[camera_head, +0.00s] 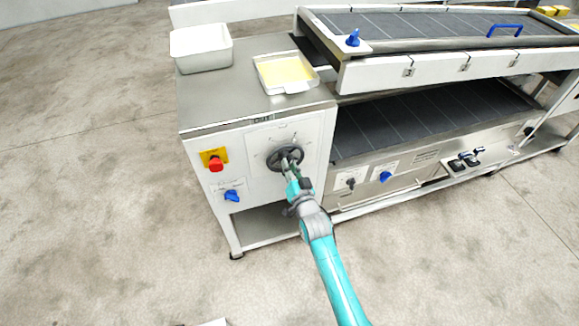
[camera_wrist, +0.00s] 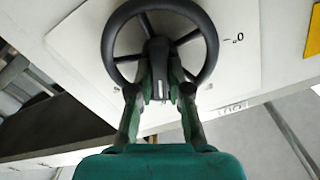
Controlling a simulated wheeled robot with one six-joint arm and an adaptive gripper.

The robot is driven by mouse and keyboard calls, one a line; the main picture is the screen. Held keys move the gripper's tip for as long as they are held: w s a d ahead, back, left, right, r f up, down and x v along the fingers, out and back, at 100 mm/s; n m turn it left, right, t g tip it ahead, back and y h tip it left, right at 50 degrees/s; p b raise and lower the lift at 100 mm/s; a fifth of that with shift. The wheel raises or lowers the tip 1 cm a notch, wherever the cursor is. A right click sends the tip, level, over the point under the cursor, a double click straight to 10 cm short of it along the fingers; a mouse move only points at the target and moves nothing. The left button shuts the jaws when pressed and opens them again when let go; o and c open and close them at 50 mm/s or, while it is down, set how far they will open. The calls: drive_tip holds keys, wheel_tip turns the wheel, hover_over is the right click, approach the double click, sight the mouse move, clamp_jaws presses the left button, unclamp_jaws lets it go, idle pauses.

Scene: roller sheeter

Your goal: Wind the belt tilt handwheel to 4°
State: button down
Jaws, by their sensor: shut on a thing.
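The belt tilt handwheel (camera_head: 273,160) is a black spoked wheel on the white front panel of the machine. In the wrist view the handwheel (camera_wrist: 203,24) fills the top middle, in front of a pale dial plate (camera_wrist: 80,45) with a "0" mark to the right. My gripper (camera_head: 292,158) reaches up to the wheel from below. In the wrist view my gripper's fingers (camera_wrist: 159,85) are shut on the wheel's dark central part, one on each side. The scale's other marks and any pointer are too small or hidden to read.
A red stop button (camera_head: 216,164) on yellow and a blue knob (camera_head: 232,195) sit left of the wheel. Another blue knob (camera_head: 385,176) is to the right. A tray with a yellow slab (camera_head: 286,70) and a white bin (camera_head: 201,47) stand on top.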

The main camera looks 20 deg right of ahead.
drive_tip(key=c, duration=1.1)
unclamp_jaws()
drive_tip(key=s, duration=1.2)
drive_tip(key=s+f+n+g, duration=0.2)
drive_tip(key=s, duration=2.2)
drive_tip(key=s+r+n, duration=0.1)
drive_tip(key=s+r, duration=0.4)
drive_tip(key=s, duration=0.3)
drive_tip(key=s+r+n+g, duration=0.1)
drive_tip(key=s+r+n, duration=0.1)
drive_tip(key=s+r, duration=0.3)
drive_tip(key=v, duration=0.4)
drive_tip(key=shift+s+f, duration=0.3)
